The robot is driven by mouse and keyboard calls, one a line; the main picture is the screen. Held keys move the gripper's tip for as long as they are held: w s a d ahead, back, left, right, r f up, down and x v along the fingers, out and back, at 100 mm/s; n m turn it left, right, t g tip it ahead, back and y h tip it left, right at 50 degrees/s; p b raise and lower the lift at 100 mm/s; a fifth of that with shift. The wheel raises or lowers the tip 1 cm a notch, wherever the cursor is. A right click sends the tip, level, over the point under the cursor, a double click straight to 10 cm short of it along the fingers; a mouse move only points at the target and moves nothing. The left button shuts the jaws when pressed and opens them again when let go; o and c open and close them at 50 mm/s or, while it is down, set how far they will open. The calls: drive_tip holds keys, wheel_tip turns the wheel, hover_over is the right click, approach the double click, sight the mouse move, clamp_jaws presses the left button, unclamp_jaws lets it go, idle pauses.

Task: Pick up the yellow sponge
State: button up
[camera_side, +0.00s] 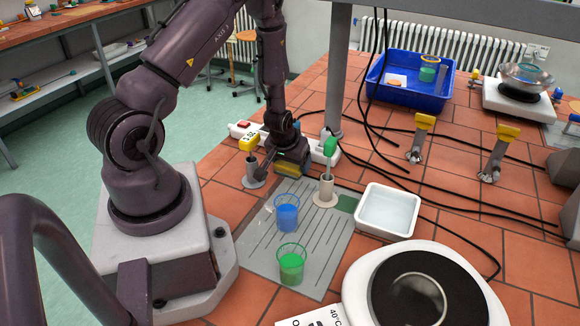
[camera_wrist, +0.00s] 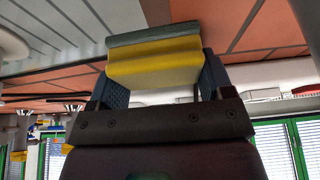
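The yellow sponge (camera_side: 291,169) with a grey-green layer is low at the bench beside the grey lined mat in the side view. In the wrist view the sponge (camera_wrist: 155,62) spans the space between the two fingers at their tips. My gripper (camera_side: 290,157) is down at the sponge, and it also shows in the wrist view (camera_wrist: 162,82). The fingers stand wide apart, one at each end of the sponge. I cannot tell whether they press on it. The sponge's underside and its contact with the bench are hidden.
A power strip (camera_side: 243,130) lies behind. Blue (camera_side: 287,215) and green (camera_side: 291,265) beakers stand on the mat. A white tray (camera_side: 389,212) and hotplate (camera_side: 425,290) are right.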

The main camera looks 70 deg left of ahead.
drive_tip(key=shift+r, duration=5)
